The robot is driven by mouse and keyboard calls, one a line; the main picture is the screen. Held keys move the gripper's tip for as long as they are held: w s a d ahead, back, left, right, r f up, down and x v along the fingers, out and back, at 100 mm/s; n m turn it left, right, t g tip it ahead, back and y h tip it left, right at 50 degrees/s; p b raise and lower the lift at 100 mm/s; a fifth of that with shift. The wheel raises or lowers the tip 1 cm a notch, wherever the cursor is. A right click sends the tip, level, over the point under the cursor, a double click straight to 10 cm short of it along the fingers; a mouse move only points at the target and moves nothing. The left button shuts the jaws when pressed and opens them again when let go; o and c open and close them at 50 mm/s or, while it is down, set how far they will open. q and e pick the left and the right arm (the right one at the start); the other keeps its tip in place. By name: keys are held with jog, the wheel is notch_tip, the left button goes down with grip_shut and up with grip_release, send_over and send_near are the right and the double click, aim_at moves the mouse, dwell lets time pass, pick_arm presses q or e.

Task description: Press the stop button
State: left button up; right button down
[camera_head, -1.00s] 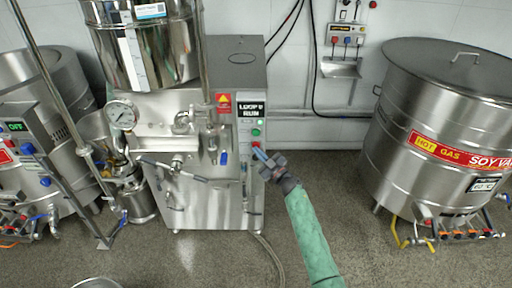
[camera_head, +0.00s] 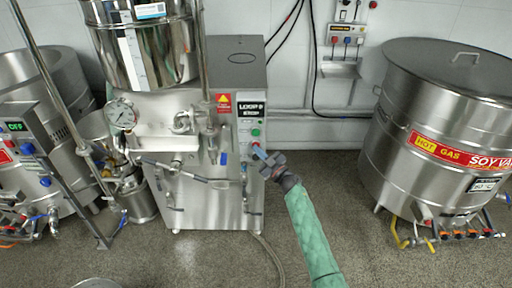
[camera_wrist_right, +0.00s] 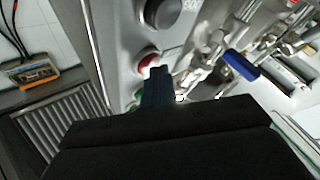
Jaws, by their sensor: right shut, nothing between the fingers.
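The colloid mill's control panel (camera_head: 251,117) is on the right of the steel cabinet's front. A green button (camera_head: 255,132) shows on it. The red stop button (camera_wrist_right: 147,60) shows in the wrist view, with a large dark knob (camera_wrist_right: 160,12) above it. The panel's display (camera_head: 251,108) shows LOOP and a second line that looks like STOP. My left gripper is out of view.
A blue-handled valve (camera_head: 223,158) and pipework sit just left of the gripper on the mill's front. A large steel vat (camera_head: 400,110) stands at the right. A wall socket box (camera_head: 346,35) hangs behind. The floor between mill and vat is clear.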

jog(key=shift+s, duration=0.1)
jog(key=shift+s+p, duration=0.65)
jog(key=shift+s, duration=0.2)
jog(key=s+p, duration=0.2)
jog(key=s, duration=0.3)
jog(key=shift+p, duration=0.4)
dwell(0.7)
